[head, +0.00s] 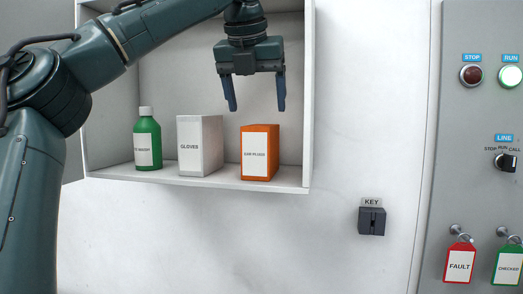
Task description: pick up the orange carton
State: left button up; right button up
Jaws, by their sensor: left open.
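The orange carton (260,152) stands upright on the floor of an open white wall cabinet, near its right side. A white label is on its front. My left gripper (256,106) is open and empty, pointing down above the carton, with its two dark fingers apart. The fingertips are higher in the picture than the carton's top, and a gap shows between them. My right gripper is not in view.
A white gloves box (199,146) stands left of the carton, and a green bottle (147,143) farther left. The cabinet's right wall (307,100) is close to the carton. A key switch (371,221), a control panel (480,110) and hanging tags (460,266) are at right.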

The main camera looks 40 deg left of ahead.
aim_at(262, 137)
pick_arm(q)
jog(key=x, duration=0.8)
jog(key=shift+w+f, duration=0.25)
jog(key=shift+f, duration=0.05)
jog(key=shift+d, duration=0.1)
jog(key=shift+f, duration=0.2)
jog(key=shift+c, duration=0.2)
jog(key=c, duration=1)
